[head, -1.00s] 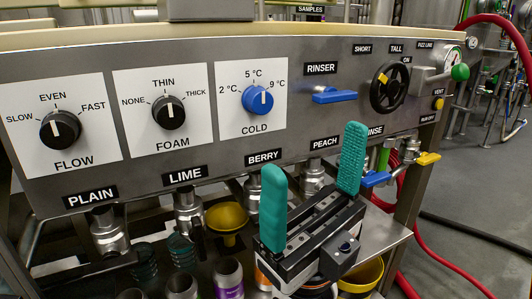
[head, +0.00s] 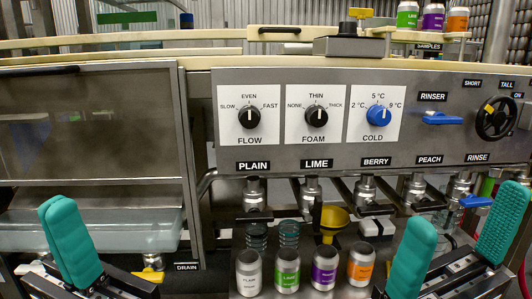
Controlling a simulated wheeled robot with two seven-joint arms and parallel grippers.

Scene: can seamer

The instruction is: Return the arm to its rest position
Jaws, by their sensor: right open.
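My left gripper (head: 58,205) is at the lower left, its two teal fingers side by side and pressed together with nothing seen between them. My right gripper (head: 464,208) is at the lower right, its teal fingers wide apart and empty. It is to the right of the cans and in front of the tap row. Both wrists run out of the bottom of the view. My arms behind them are hidden.
The steel panel (head: 440,92) carries the FLOW, FOAM and COLD knobs. Several labelled cans (head: 287,270) stand below the taps, with a yellow funnel (head: 332,220) behind. A clear tray (head: 100,229) is at left. Sample cans (head: 433,17) stand on a shelf at the top right.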

